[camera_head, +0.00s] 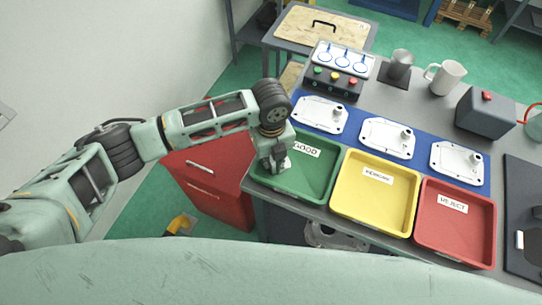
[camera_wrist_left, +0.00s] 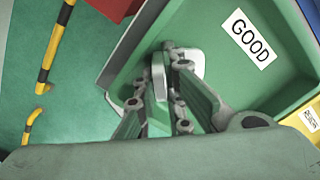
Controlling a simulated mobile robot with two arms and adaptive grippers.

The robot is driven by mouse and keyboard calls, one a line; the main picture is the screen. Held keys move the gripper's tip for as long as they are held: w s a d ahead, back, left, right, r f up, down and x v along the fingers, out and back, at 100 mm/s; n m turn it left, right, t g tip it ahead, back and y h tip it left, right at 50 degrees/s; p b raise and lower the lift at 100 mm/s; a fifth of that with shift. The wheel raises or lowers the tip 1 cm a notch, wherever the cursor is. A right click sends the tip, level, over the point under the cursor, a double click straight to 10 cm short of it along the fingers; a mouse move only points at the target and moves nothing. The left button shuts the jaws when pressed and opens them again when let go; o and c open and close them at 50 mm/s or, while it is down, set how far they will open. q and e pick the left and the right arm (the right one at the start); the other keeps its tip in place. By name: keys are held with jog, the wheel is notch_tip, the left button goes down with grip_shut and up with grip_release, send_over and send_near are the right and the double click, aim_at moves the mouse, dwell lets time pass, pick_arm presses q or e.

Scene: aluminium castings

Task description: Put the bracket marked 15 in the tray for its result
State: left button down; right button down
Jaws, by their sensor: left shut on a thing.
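My left gripper (camera_head: 277,165) reaches down into the left part of the green tray labelled GOOD (camera_head: 322,187). In the left wrist view the gripper (camera_wrist_left: 168,75) is shut on a pale metal piece (camera_wrist_left: 192,62), low over the green tray floor; the fingers hide much of it, and I cannot tell whether it touches the floor. No number is readable on it. The yellow tray labelled REWORK (camera_head: 375,205) and the red tray labelled REJECT (camera_head: 455,232) stand to its right, both empty. My right gripper is not in view.
Silver castings lie on a blue mat behind the trays: left (camera_head: 320,114), middle (camera_head: 388,138) and right (camera_head: 457,163). Behind them are a button box with dials (camera_head: 338,75), a metal cup (camera_head: 400,64), a white mug (camera_head: 445,77) and a grey box (camera_head: 485,112). A red cabinet (camera_head: 208,178) stands left.

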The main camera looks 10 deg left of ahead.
aim_at(271, 158)
pick_arm(q)
jog(key=shift+f, duration=0.1)
jog(key=c, duration=1.9)
grip_release()
jog(key=shift+o, duration=0.3)
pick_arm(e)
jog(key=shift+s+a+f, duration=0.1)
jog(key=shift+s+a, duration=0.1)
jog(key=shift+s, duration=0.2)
